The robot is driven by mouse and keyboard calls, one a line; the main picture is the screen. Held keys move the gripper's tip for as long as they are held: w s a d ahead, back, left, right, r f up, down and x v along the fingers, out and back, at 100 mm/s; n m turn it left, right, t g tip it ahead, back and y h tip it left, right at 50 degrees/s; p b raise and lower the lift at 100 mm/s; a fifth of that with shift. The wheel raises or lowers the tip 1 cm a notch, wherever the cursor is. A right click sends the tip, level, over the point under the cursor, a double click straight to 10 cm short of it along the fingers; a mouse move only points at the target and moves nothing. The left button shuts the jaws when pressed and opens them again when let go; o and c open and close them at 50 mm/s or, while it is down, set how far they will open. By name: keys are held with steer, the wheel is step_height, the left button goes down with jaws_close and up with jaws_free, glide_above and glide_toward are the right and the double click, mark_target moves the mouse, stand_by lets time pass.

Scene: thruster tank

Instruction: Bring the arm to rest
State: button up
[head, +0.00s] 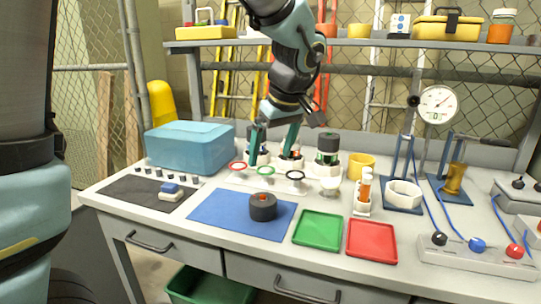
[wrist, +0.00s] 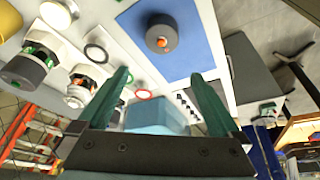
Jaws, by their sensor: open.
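My gripper (head: 272,146) is raised above the back part of the workbench, with its two green fingers pointing down and spread apart. In the wrist view my gripper (wrist: 165,95) is open, with nothing between its fingers. A dark round part with an orange centre (head: 263,208) sits on the blue mat (head: 220,215), in front of the gripper and apart from it. The blue box (head: 188,146) stands behind and to the left of the fingers. My arm hides part of the back row of thruster-like parts.
Coloured rings on a stand (head: 266,172) and a dark-topped part (head: 327,150) are close to the fingers. A green tray (head: 318,231) and a red tray (head: 371,241) lie empty at the front. A shelf (head: 390,42) and gauge (head: 437,104) stand behind.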

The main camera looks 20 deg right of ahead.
steer(key=a+f+m+g, duration=0.1)
steer(key=a+f, duration=0.3)
steer(key=a, duration=0.6)
steer(key=a+f+m, duration=0.1)
steer(key=a+f, duration=0.2)
steer(key=a, duration=0.7)
steer(key=a+f+m+g, duration=0.1)
steer(key=a+f, duration=0.3)
steer(key=a, duration=0.6)
steer(key=shift+a+f+g+h, duration=0.3)
steer(key=shift+a+h, duration=0.1)
